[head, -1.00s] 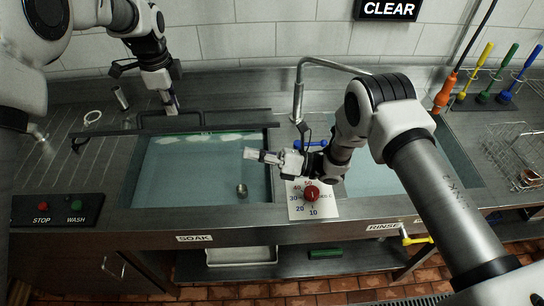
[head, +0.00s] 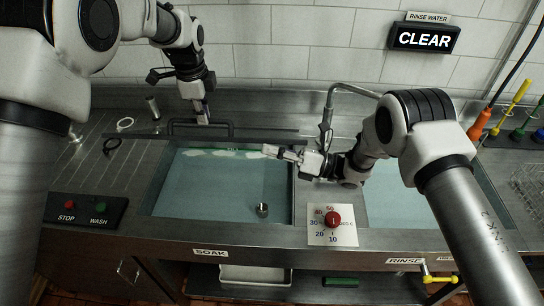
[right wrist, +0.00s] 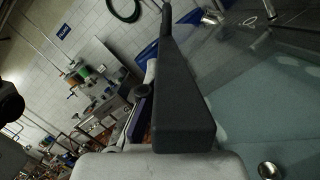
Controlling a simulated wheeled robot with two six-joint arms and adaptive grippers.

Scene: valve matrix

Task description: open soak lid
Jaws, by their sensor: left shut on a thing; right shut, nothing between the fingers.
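The soak lid (head: 265,135) shows as a thin dark strip along the back edge of the soak basin, seen nearly edge-on. Its dark bar handle (head: 222,124) stands at the back. My left gripper (head: 203,116) points down and is shut on the handle. The soak basin (head: 300,205) is uncovered, with pale blue water, white foam at the back and a small metal cup (head: 262,210) inside. My right gripper (head: 268,151) is shut and empty above the basin's back right part.
A faucet (head: 327,125) and the rinse basin stand right of the soak basin, partly behind my right arm. A red dial (head: 333,219) is on the front ledge. The STOP/WASH panel (head: 88,210) is front left.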

